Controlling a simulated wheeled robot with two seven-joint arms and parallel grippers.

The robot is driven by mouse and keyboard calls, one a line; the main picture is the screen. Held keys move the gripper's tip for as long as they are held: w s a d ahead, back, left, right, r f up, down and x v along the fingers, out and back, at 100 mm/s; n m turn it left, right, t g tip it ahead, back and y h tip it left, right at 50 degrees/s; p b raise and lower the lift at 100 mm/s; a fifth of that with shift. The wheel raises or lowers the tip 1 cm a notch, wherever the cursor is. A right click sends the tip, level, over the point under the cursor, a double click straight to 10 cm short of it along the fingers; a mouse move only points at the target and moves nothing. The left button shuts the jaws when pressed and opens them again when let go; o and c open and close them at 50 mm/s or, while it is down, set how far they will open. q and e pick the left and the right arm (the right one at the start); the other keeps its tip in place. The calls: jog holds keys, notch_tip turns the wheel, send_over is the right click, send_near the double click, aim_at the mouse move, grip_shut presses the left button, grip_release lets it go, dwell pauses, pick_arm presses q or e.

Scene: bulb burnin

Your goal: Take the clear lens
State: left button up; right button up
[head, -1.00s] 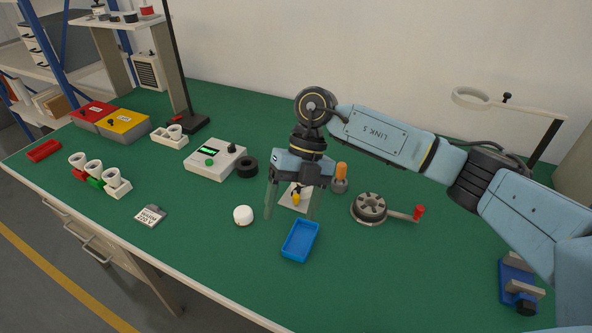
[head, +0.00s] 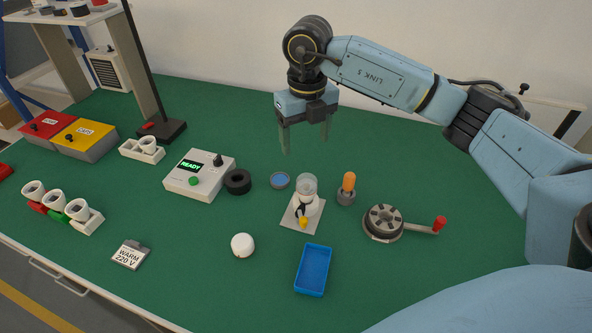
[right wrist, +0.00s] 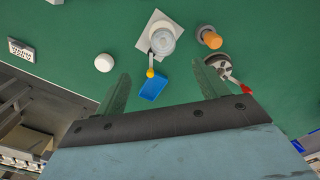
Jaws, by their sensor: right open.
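A small clear, glassy cup-like piece (head: 307,183) shows on top of a white stand on a white square plate, with a black and yellow part at its front; I take it for the clear lens, though I cannot be sure. In the right wrist view a pale round top (right wrist: 162,40) shows on the same plate. My right gripper (head: 305,138) is open and empty, raised above and behind the plate, fingers pointing down. My left gripper is not in view.
A blue tray (head: 313,270), a white round knob (head: 242,245) and a crank wheel (head: 383,222) surround the plate. A black ring (head: 238,182) and a READY box (head: 199,175) are left.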

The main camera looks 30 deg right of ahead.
send_over(307, 179)
jog(key=f, duration=0.6)
jog(key=shift+s+a+f, duration=0.25)
jog(key=shift+s+f, duration=0.1)
jog(key=shift+f, duration=0.05)
jog(key=shift+w+d+f, duration=0.15)
jog(key=shift+f, duration=1.25)
jog(key=shift+w+d+f, duration=0.1)
jog(key=shift+f, duration=1.25)
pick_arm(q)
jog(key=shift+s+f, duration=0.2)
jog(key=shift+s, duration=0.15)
pick_arm(e)
jog(key=c, duration=1)
jog(key=shift+r, duration=0.1)
